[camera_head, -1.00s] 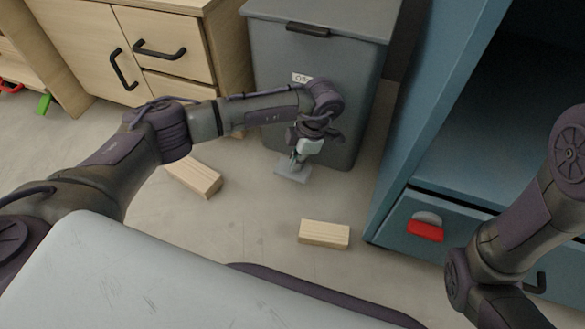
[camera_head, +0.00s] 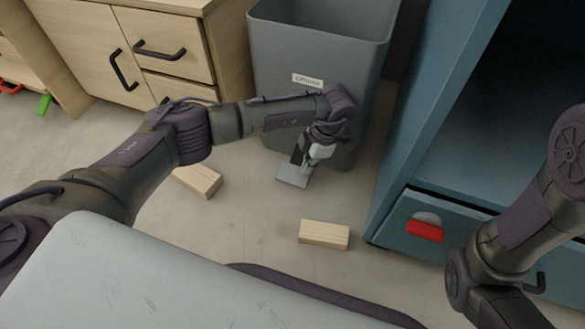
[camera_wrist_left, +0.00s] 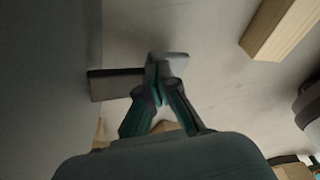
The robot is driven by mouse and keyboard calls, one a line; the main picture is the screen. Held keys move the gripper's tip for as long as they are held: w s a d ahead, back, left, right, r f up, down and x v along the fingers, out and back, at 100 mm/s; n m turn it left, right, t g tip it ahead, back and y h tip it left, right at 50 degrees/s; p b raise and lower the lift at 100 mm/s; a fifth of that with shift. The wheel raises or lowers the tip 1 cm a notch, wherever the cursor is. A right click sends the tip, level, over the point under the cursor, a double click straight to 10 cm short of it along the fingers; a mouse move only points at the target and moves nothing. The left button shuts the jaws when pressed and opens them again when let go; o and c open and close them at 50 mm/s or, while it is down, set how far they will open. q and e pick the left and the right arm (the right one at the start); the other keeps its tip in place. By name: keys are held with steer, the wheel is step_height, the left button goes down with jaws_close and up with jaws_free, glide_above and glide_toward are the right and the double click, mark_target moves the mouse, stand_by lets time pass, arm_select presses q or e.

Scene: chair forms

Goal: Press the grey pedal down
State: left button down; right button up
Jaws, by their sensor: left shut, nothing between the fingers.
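The grey pedal (camera_head: 292,176) is a small flat plate low at the front of the grey bin (camera_head: 300,105). My left gripper (camera_head: 309,165) is shut and empty, pointing down at the pedal's right part. Whether the fingertips touch the plate cannot be told. In the left wrist view the shut fingers (camera_wrist_left: 157,65) are beside a dark grey bar (camera_wrist_left: 112,85) by the bin wall, which looks like the pedal. The bin's top is open and shows its inside; its lid is out of view. My right gripper is out of view.
Wooden blocks lie on the floor, one (camera_head: 324,234) in front and one (camera_head: 198,181) to the left. A blue cabinet (camera_head: 400,190) stands right of the bin, and a wooden cabinet (camera_head: 190,25) stands left. The floor between the blocks is clear.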

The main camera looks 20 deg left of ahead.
arm_select(q)
steer(key=s+a+v, duration=0.1)
steer(key=a+v, duration=0.1)
steer(key=v, duration=0.7)
steer(key=shift+r, duration=0.65)
steer(key=shift+s, duration=0.1)
